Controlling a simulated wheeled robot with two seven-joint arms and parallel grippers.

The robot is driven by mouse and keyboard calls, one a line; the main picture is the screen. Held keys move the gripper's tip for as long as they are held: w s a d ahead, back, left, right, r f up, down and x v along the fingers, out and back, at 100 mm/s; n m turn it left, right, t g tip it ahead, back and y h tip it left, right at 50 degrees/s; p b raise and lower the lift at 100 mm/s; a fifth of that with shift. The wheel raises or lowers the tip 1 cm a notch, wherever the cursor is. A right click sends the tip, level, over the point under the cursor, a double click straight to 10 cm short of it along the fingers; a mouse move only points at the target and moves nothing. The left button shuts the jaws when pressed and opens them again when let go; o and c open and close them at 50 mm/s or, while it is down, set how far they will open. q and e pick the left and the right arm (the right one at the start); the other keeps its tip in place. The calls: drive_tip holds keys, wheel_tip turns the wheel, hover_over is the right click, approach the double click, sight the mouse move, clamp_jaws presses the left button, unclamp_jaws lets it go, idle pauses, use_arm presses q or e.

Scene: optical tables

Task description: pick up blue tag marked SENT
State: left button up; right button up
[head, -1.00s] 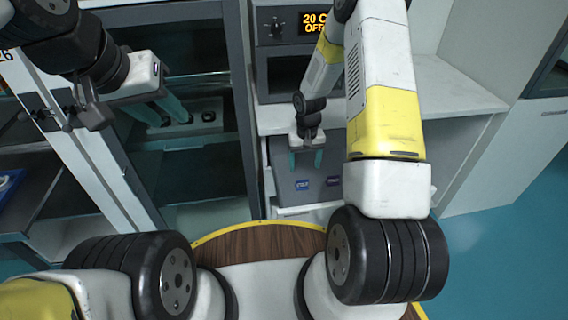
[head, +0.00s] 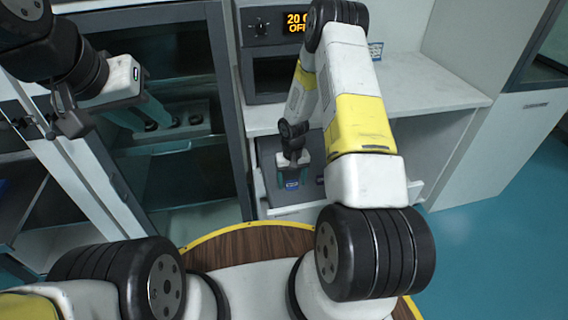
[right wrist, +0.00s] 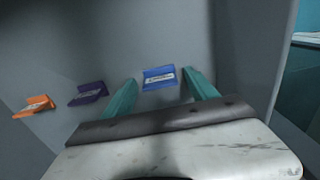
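The blue tag (right wrist: 160,77) with a pale label lies on the grey surface of the drawer. Its lettering is too small to read surely. It also shows in the head view (head: 291,184). My right gripper (right wrist: 161,84) is open, with its teal fingers on either side of the blue tag in the wrist view. In the head view the right gripper (head: 292,182) reaches down over the tag; I cannot tell whether it touches. My left gripper (head: 145,114) is open and empty, in front of the glass-fronted cabinet.
A purple tag (right wrist: 88,93) and an orange tag (right wrist: 34,106) lie to the left of the blue one in the wrist view. The grey drawer (head: 268,165) sits below a white counter (head: 430,88). An oven with a lit display (head: 297,22) stands above.

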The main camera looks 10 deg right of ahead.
drive_tip(key=c, duration=1.2)
